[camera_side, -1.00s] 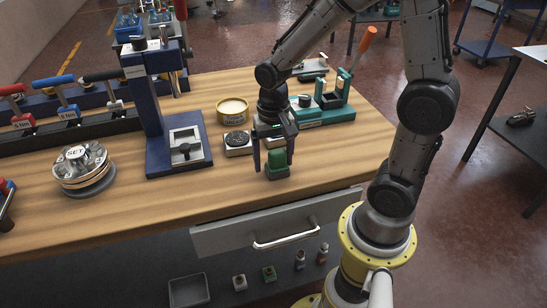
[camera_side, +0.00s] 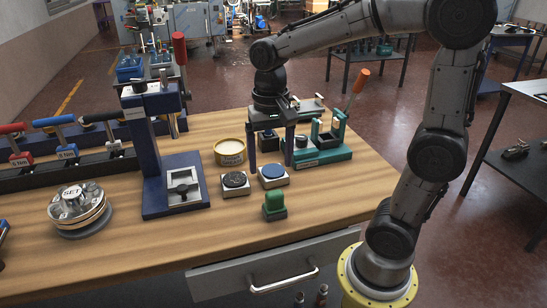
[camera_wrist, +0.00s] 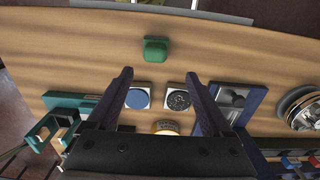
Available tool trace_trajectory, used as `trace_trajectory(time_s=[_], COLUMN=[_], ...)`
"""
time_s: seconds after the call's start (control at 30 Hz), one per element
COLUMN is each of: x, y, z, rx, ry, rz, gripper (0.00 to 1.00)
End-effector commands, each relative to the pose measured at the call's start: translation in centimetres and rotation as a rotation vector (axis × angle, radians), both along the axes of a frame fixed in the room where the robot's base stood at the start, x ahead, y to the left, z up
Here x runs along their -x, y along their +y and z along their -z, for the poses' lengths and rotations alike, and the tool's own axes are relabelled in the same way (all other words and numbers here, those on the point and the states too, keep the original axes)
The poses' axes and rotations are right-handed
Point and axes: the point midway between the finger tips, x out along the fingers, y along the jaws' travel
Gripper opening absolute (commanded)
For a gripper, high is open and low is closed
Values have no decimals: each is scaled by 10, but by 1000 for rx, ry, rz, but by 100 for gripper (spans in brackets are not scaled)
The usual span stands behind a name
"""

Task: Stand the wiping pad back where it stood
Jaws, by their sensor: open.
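The wiping pad, which I take to be the small green block on a dark base (camera_side: 275,205), stands upright on the wooden bench near its front edge. It also shows in the wrist view (camera_wrist: 156,51), beyond my fingertips. My gripper (camera_side: 270,165) is open and empty, above and behind the block, with clear space between them. In the wrist view, my gripper (camera_wrist: 159,76) has its two dark fingers wide apart, and the green block lies outside them.
A blue round pad (camera_side: 272,172) and a black one (camera_side: 235,180) sit behind the block. A yellow tin (camera_side: 229,152), a green fixture with an orange handle (camera_side: 325,150) and a blue press (camera_side: 178,190) stand near. The bench front left of the block is clear.

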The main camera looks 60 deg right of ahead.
Motion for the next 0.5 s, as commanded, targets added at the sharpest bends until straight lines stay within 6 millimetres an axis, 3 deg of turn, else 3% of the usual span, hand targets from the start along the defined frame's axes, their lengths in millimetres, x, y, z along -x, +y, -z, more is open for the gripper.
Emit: trace_trajectory(time_s=[0.17, 0.5], x=[19, 92], y=[7, 28], z=[-14, -24], rx=[13, 131], ry=[-79, -381], rz=[-116, -611], gripper=[84, 84])
